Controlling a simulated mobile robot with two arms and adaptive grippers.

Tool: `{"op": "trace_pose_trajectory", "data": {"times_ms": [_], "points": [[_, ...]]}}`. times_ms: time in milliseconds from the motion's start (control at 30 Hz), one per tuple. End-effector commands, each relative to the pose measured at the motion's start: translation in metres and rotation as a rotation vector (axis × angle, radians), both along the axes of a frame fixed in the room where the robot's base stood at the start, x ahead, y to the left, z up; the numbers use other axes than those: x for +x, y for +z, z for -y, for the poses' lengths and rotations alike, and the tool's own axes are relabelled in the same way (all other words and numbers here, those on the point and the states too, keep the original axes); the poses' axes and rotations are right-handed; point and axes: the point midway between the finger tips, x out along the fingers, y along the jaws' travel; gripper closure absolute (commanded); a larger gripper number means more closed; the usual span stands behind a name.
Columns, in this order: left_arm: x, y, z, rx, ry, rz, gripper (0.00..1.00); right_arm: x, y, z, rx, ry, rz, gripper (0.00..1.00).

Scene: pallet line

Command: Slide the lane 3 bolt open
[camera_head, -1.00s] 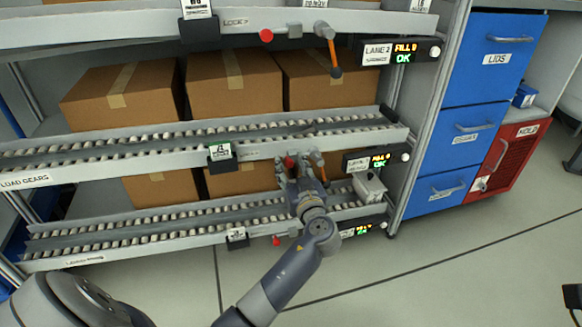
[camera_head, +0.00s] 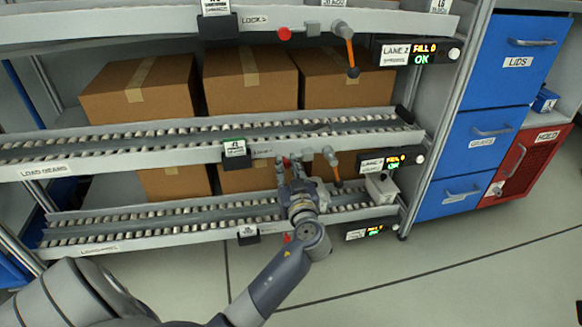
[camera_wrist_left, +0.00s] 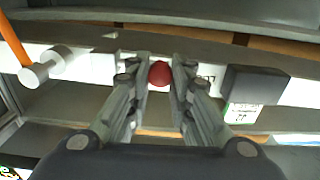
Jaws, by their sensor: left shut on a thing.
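The lane 3 bolt's red knob (camera_head: 285,161) is on the front rail of the middle shelf (camera_head: 200,157), partly hidden by my gripper in the head view. In the left wrist view the red knob (camera_wrist_left: 160,73) sits between the fingertips. My left gripper (camera_head: 292,165) is shut on the knob, its fingers on either side of it. My right gripper is out of view.
A black label holder (camera_head: 236,154) is on the rail left of the knob. The lane display (camera_head: 392,162) and a grey box (camera_head: 381,188) lie to the right. Cartons (camera_head: 250,80) stand behind the middle rail. Blue drawers (camera_head: 480,130) are at right. The floor in front is clear.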

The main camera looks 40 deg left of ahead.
Motion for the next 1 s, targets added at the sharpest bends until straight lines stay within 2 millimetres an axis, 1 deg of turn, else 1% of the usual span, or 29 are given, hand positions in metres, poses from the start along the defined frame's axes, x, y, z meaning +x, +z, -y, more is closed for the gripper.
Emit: {"op": "trace_pose_trajectory", "data": {"times_ms": [33, 100, 400, 500, 567, 667, 900, 1000], "points": [[-0.003, -0.002, -0.003, 0.000, 0.012, -0.005, 0.73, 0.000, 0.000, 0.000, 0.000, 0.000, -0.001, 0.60], [-0.003, -0.002, -0.003, 0.000, 0.013, -0.005, 0.60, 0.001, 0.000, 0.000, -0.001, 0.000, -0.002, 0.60], [-0.002, -0.001, -0.001, 0.000, 0.008, -0.004, 0.60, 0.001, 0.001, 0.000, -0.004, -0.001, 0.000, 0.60], [-0.005, -0.002, 0.003, -0.001, 0.006, -0.003, 0.60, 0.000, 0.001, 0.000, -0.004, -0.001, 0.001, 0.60], [-0.009, -0.002, 0.008, -0.002, 0.005, -0.003, 0.60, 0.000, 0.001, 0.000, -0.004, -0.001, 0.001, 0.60], [-0.021, -0.002, 0.021, -0.005, 0.006, -0.004, 0.60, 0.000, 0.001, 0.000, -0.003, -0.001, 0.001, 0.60], [-0.055, -0.003, 0.060, -0.003, 0.008, -0.005, 0.60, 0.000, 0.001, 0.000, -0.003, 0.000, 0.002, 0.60], [-0.066, -0.002, 0.073, -0.001, 0.008, -0.005, 0.60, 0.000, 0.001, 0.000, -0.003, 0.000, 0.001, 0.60]]}}
